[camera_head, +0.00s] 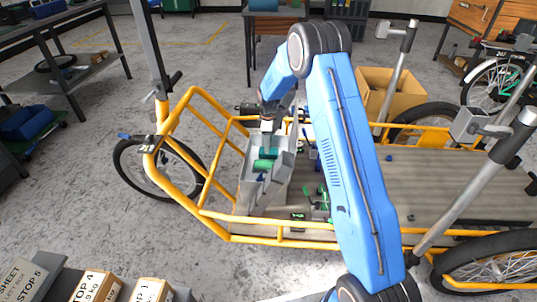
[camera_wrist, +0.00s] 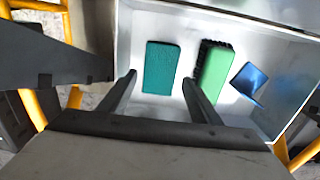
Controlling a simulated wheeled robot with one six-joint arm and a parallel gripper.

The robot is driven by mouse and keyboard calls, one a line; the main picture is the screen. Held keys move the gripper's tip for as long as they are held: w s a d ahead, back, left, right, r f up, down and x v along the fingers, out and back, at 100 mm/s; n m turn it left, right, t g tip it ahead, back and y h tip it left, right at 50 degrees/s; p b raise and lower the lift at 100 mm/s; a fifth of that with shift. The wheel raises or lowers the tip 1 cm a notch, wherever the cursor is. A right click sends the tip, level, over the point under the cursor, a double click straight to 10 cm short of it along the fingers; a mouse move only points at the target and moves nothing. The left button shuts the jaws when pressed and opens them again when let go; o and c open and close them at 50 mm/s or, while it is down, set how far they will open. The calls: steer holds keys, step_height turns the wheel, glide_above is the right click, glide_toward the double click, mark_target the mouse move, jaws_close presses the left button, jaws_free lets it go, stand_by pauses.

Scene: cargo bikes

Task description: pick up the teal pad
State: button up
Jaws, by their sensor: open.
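The teal pad (camera_wrist: 161,67) is a flat dark-teal rectangle lying in a light grey bin, between and just beyond my fingertips in the wrist view. My gripper (camera_wrist: 158,80) is open and empty, with a finger to each side of the pad's near end. In the head view my gripper (camera_head: 268,133) reaches down over the bin (camera_head: 283,174) on the yellow cargo bike. A teal patch under it, probably the pad (camera_head: 267,154), is partly hidden by the gripper.
A green brush (camera_wrist: 216,68) with dark bristles lies close to the right of the pad. A blue object (camera_wrist: 249,83) lies farther right in the bin. The bin walls surround them. Loose green items (camera_head: 318,194) lie on the bike's deck, whose right part (camera_head: 450,180) is mostly clear.

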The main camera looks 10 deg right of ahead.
step_height(320, 180, down, 5)
steer(key=shift+d, duration=0.15)
steer(key=c, duration=0.8)
steer(key=shift+r, duration=0.15)
step_height(320, 180, up, 10)
steer(key=shift+f, duration=0.1)
